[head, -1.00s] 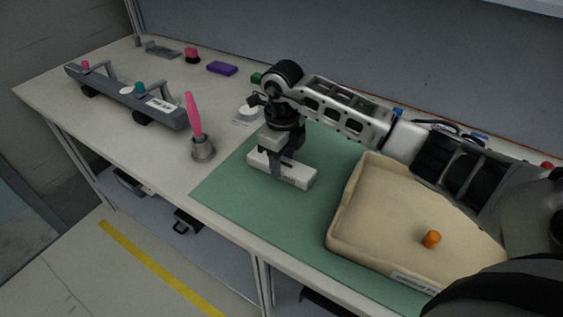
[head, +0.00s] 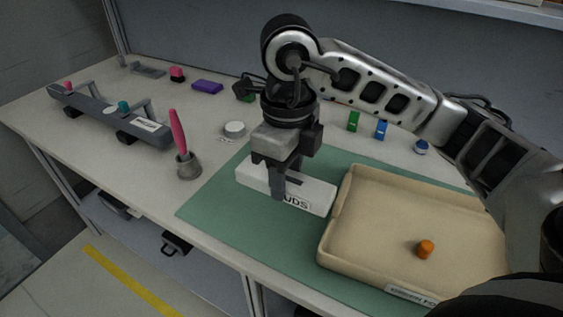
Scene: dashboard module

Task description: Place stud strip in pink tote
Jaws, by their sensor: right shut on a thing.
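The stud strip (head: 316,194) is a long white block with dark lettering ending in "UDS". My right gripper (head: 279,188) is shut on it from above, near its middle, and the fingers hide part of it. The strip lies level over the green mat, just left of the beige tray; it looks raised, but the gap below is hard to judge. No pink tote shows in the head view. My left gripper is not in view.
The beige tray (head: 345,255) has a front label and holds an orange knob (head: 425,249). The green mat (head: 225,218) is bare at front left. A grey cup (head: 188,167) with a pink tool and a grey bar module (head: 105,118) stand farther left.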

